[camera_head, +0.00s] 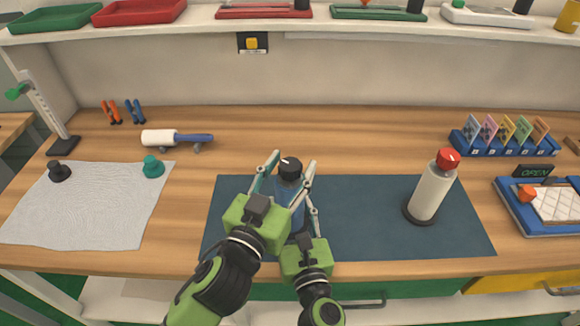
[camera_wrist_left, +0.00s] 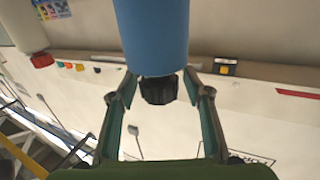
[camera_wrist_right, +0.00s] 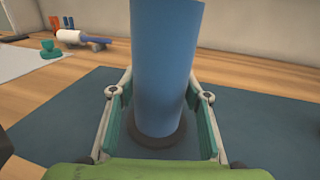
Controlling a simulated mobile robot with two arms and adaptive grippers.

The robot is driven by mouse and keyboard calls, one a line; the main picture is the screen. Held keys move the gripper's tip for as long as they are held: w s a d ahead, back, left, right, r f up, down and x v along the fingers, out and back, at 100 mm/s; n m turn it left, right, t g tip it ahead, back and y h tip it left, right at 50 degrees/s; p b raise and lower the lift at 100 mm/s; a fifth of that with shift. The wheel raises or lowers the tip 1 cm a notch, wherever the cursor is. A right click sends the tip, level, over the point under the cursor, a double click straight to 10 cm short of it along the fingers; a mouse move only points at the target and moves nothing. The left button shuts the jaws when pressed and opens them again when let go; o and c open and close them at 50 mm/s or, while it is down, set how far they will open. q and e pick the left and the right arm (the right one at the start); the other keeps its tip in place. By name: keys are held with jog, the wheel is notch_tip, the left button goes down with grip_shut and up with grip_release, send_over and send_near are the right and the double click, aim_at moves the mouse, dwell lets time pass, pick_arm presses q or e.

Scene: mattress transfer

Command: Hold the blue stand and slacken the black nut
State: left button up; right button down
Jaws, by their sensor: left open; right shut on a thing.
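The blue stand (camera_head: 289,192) is upright on the dark blue mat, with the black nut (camera_head: 290,168) on its top. My left gripper (camera_head: 289,173) is open, its fingers on both sides of the nut with a gap. The left wrist view shows the nut (camera_wrist_left: 158,88) between the spread fingers, below the blue column (camera_wrist_left: 155,30) in that picture. My right gripper (camera_wrist_right: 162,98) is shut on the lower part of the stand (camera_wrist_right: 165,60), just above its dark round base (camera_wrist_right: 160,142). In the head view my grippers hide the stand's lower part.
A white cylinder with a red top (camera_head: 434,187) stands on the mat (camera_head: 360,225) to the right. A grey cloth (camera_head: 90,210) with a black and a green knob lies at left. A lint roller (camera_head: 175,138) lies behind. A blue card rack (camera_head: 500,146) stands back right.

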aim_at(286, 176)
pick_arm(q)
jog(key=shift+s, duration=0.1)
jog(key=v, duration=0.7)
jog(key=shift+s+a, duration=0.1)
